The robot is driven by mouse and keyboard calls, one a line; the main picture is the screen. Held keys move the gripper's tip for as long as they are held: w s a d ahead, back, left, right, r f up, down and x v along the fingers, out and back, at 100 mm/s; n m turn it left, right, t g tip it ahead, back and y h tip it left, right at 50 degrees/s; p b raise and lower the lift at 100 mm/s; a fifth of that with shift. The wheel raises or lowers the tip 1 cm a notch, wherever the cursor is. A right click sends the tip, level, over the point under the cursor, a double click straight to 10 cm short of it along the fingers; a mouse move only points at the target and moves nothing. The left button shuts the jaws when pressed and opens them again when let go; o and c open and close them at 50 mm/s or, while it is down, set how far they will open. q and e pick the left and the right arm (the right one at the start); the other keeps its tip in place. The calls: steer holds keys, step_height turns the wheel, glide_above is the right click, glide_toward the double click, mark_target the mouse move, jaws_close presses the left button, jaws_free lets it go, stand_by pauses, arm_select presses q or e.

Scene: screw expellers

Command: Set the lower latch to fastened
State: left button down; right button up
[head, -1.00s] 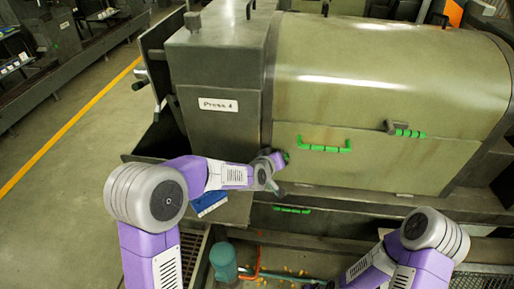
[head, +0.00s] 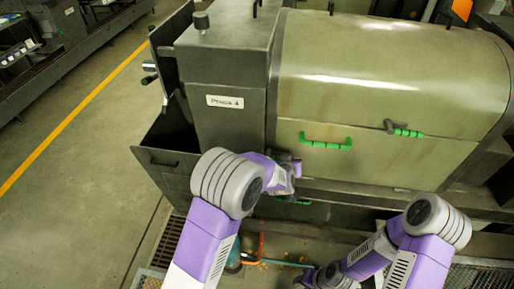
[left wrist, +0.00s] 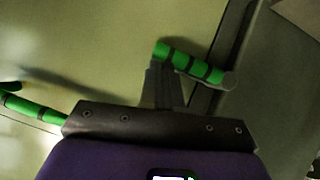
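The lower latch is a green ringed grip with a grey end (left wrist: 188,62). It shows in the left wrist view, beside the dark edge of the press panel. In the head view my left gripper and arm hide most of it. My left gripper (left wrist: 160,68) looks shut, its fingers together in front of the palm. The fingertips overlap the near end of the green grip; I cannot tell whether they touch it. In the head view the left gripper (head: 290,162) is at the panel's lower left. My right gripper (head: 307,277) is low in the head view, its fingers unclear.
An arched green handle (head: 326,143) is on the lower panel and shows at the left of the wrist view (left wrist: 32,110). Another green-gripped latch (head: 405,131) sits upper right. A green lower handle (head: 292,200) is partly hidden. An open dark bin (head: 165,160) stands left.

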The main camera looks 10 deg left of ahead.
arm_select(q)
steer(key=shift+d+f, duration=0.15)
stand_by(0.3)
steer(key=s+r+p, duration=0.3)
steer(key=s+r, duration=0.6)
steer(key=shift+d+r, duration=0.15)
steer(key=shift+r, duration=0.25)
